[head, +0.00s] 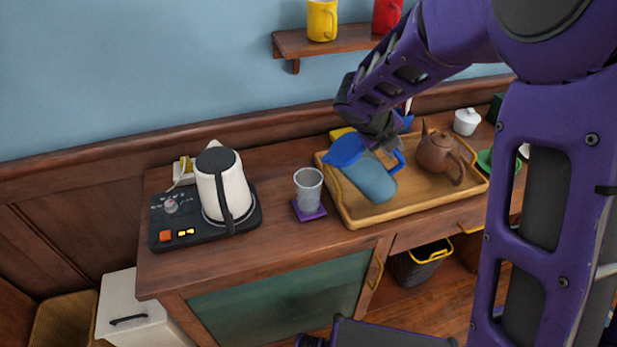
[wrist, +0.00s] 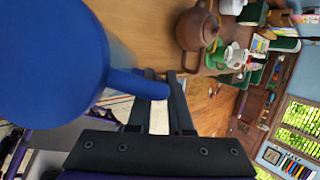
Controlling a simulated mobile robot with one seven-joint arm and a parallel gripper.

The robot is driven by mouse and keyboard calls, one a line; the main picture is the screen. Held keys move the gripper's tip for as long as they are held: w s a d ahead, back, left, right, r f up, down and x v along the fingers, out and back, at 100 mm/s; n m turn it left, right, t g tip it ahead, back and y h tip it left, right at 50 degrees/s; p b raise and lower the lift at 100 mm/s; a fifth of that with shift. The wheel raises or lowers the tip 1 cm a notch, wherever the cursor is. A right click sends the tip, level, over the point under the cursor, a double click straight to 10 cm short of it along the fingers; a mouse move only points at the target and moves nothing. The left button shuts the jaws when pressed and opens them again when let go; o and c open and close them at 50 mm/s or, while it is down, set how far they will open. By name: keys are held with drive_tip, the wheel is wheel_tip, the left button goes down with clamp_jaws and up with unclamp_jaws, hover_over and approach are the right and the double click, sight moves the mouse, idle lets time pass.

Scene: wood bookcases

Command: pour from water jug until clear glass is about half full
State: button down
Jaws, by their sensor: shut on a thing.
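The water jug (head: 370,180), with a translucent blue body and a blue lid, is over the tray in the head view. It leans with its lid end toward the left. My gripper (head: 384,136) is shut on the jug's blue handle. In the wrist view the fingers (wrist: 158,100) close on the handle beside the big blue lid (wrist: 45,65). The clear glass (head: 308,188) stands upright on a purple coaster (head: 311,213), left of the jug and apart from it. I cannot tell any water level in the glass. Whether the jug touches the tray is unclear.
A wooden tray (head: 430,205) holds a brown teapot (head: 440,155), right of the jug. A white kettle (head: 222,185) stands on a black base (head: 160,215) left of the glass. A white lidded pot (head: 466,121) is behind the teapot. A shelf (head: 345,43) with mugs hangs above.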

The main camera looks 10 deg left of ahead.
drive_tip(key=shift+r, duration=0.6)
drive_tip(key=shift+a+r+h+p, duration=0.2)
drive_tip(key=shift+a+h+p, duration=0.15)
drive_tip(key=shift+h+p, duration=0.2)
drive_tip(key=shift+s+a+f+t, duration=0.1)
drive_tip(key=shift+a+t, duration=0.05)
drive_tip(key=shift+t, duration=0.15)
drive_tip(key=shift+a+h+b, duration=0.15)
drive_tip(key=shift+h+b, duration=0.2)
drive_tip(key=shift+b, duration=0.2)
drive_tip(key=shift+s+a+f+b, duration=0.15)
drive_tip(key=shift+f+b, duration=0.2)
drive_tip(key=shift+b, duration=0.7)
drive_tip(key=shift+s+a+r+n+t+h+b, duration=0.1)
drive_tip(key=shift+a+r+n+t+h+b, duration=0.15)
drive_tip(key=shift+r+h+b, duration=0.3)
drive_tip(key=shift+a+r+n+t+h+b, duration=0.15)
drive_tip(key=shift+a+r+t+h+b, duration=0.2)
drive_tip(key=shift+r+h+b, duration=0.15)
idle(1.8)
